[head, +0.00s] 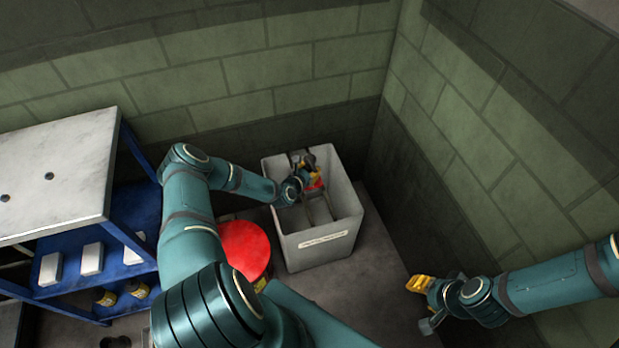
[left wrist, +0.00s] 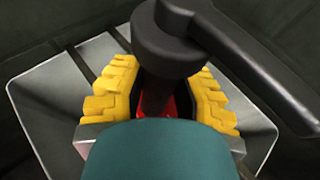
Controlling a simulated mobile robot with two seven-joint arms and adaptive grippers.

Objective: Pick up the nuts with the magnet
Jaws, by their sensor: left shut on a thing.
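My left gripper (head: 312,181) is down inside the grey bin (head: 325,243). In the left wrist view its yellow fingers (left wrist: 160,100) are shut on the magnet (left wrist: 168,45), a dark tool with a round head, an arm reaching to the right and a red part between the fingers. Light grey flat surfaces lie below it. No nuts can be made out in either view; the gripper and tool hide part of the bin. My right gripper (head: 421,284), with yellow fingers, is at the lower right, apart from the bin; its opening is unclear.
A red round lid (head: 245,247) stands left of the bin. A blue shelf unit (head: 125,237) with a grey top (head: 55,170) and white boxes is at the left. Green block walls (head: 290,65) meet behind the bin. Floor in front of the bin is clear.

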